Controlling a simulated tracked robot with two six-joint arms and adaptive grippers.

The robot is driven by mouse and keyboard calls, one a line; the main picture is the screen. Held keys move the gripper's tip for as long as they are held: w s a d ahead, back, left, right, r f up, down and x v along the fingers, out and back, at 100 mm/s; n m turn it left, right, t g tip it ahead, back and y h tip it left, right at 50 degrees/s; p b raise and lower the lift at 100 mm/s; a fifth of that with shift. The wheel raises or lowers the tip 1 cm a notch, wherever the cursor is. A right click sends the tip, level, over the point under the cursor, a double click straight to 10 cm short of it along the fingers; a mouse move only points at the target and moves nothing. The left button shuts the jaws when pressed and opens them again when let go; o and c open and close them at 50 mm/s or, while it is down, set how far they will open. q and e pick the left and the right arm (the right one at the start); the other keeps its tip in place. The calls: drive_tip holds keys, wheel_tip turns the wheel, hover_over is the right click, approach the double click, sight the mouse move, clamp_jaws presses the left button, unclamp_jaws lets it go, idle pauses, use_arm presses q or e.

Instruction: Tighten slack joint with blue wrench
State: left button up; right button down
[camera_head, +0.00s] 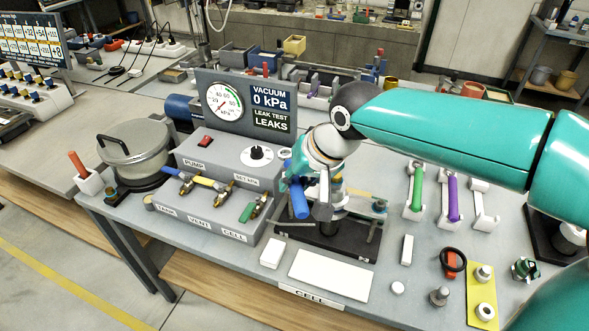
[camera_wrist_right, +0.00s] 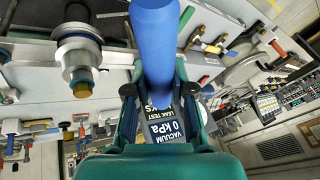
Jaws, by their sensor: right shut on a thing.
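The blue wrench (camera_head: 299,200) is in my right gripper (camera_head: 297,182), its blue handle hanging down in front of the cell. In the right wrist view the handle (camera_wrist_right: 156,45) stands between the two fingers, which are shut on it. The cell (camera_head: 338,205) is a metal fitting assembly on a dark base plate (camera_head: 325,240), partly hidden by my right arm and gripper. A silver flanged fitting with a brass nut (camera_wrist_right: 82,88) shows left of the handle in the right wrist view. I cannot tell whether the wrench head touches a joint. My left gripper is not in view.
A gauge panel (camera_head: 245,103) reading 0 kPa and LEAKS stands behind the pump box (camera_head: 215,180). A white block and plate (camera_head: 330,275) lie in front of the cell.

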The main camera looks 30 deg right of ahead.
drive_tip(key=shift+s+r, duration=0.25)
drive_tip(key=shift+s, duration=0.1)
drive_tip(key=shift+s+d, duration=0.1)
drive_tip(key=shift+d, duration=0.15)
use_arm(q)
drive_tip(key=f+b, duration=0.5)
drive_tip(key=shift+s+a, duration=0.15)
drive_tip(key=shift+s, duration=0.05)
use_arm(e)
wheel_tip(320, 180, down, 6)
use_arm(q)
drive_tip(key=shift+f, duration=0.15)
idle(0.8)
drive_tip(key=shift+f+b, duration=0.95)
drive_tip(key=shift+b, duration=0.25)
use_arm(e)
drive_tip(key=shift+d+f, duration=0.1)
drive_tip(key=shift+f, duration=0.95)
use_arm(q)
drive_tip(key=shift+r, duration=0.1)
